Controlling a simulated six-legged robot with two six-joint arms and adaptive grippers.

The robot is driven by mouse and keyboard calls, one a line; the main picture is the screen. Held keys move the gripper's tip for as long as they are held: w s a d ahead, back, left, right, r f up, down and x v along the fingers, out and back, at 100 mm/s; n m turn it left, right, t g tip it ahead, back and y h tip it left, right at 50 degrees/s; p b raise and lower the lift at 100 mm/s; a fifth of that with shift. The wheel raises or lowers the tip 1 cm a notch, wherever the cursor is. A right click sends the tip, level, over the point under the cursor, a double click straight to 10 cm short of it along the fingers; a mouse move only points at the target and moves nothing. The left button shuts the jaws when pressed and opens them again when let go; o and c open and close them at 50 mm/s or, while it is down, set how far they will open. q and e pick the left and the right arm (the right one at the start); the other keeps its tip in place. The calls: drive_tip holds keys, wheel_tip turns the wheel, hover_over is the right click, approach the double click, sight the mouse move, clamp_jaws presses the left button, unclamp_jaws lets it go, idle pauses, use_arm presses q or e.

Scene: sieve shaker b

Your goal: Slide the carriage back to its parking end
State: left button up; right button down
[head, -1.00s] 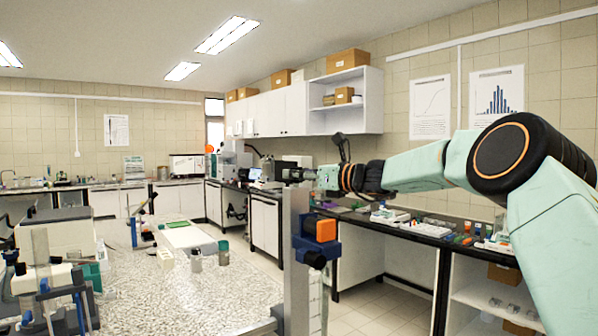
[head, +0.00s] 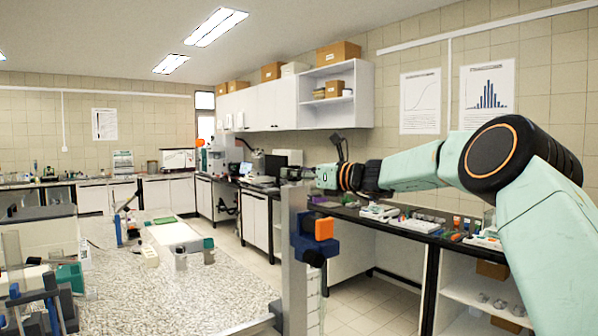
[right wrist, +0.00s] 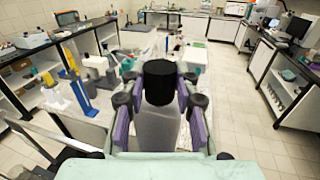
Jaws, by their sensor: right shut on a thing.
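A tall grey upright (head: 293,240) stands at the near right end of the speckled bench, with a blue block (head: 314,240) and an orange piece (head: 323,229) on its side. I cannot tell for sure which part is the carriage. My right gripper (head: 303,174) is at the top of the upright. The upright's foot is hidden. My left gripper is out of view.
The speckled bench (head: 205,300) carries a white box (head: 180,234) and blue-framed equipment (head: 40,305) at the left. A wall bench (head: 400,228) with small items runs behind my right arm. Clear floor (head: 360,310) lies between the benches.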

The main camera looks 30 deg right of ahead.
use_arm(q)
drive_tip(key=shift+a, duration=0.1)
use_arm(e)
drive_tip(key=shift+d+r, duration=0.1)
drive_tip(key=shift+r, duration=0.4)
drive_tip(key=c, duration=1.4)
unclamp_jaws()
drive_tip(key=o, duration=0.4)
drive_tip(key=shift+w+f, duration=0.55)
drive_tip(key=shift+s+r, duration=0.15)
drive_tip(key=shift+s, duration=0.4)
drive_tip(key=v, duration=1.1)
drive_tip(key=shift+s+d, duration=0.1)
drive_tip(key=shift+s, duration=0.2)
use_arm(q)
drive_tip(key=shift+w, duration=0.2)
use_arm(e)
drive_tip(key=shift+w, duration=0.25)
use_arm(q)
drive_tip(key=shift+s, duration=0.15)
use_arm(e)
drive_tip(key=shift+s, duration=0.15)
